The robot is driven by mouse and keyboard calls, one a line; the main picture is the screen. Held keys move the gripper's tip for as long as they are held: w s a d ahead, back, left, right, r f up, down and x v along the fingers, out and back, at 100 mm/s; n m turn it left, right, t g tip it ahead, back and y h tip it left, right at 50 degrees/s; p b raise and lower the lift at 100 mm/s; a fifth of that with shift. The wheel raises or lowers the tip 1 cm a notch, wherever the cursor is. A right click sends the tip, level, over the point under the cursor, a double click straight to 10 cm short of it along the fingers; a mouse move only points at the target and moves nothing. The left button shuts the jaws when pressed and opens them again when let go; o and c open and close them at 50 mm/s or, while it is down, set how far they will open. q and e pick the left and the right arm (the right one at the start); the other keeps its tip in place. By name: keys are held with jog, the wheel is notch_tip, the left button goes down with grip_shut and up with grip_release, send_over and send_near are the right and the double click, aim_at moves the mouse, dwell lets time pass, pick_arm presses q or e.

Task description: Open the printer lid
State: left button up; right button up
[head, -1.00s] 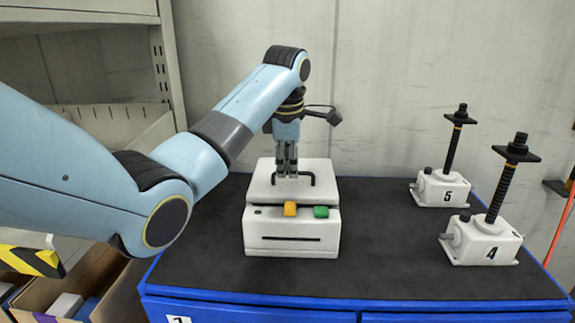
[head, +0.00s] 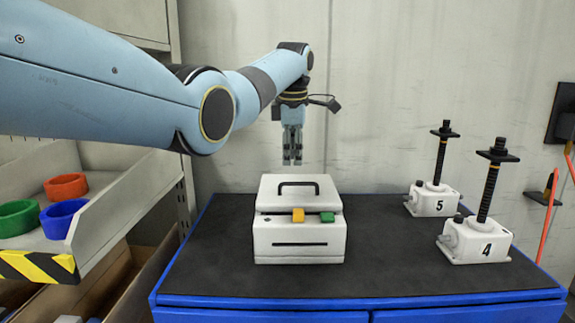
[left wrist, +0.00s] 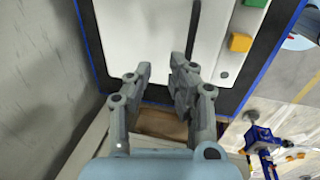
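The printer is a white box (head: 299,252) on the dark table top, with a yellow button (head: 298,215) and a green button (head: 328,217) at its front. Its lid (head: 270,197) carries a dark handle (head: 298,184) and looks down on the body; I cannot tell if it is slightly raised. My left gripper (head: 292,162) points down above the lid's back edge, apart from the handle. My right gripper is out of view.
Two screw jacks, numbered 5 (head: 433,201) and 4 (head: 476,243), stand at the right of the table (head: 390,270). A wall is behind. A shelf with red (head: 66,186), green (head: 17,217) and blue (head: 62,219) rings is at the left.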

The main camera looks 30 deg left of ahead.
pick_arm(q)
jog(key=shift+o, duration=0.9)
jog(key=shift+w+d, duration=0.1)
jog(key=shift+w, duration=0.15)
jog(key=shift+s, duration=0.2)
notch_tip(320, 180, up, 12)
jog(key=s+d, duration=0.1)
jog(key=s, duration=0.1)
jog(key=shift+d, duration=0.2)
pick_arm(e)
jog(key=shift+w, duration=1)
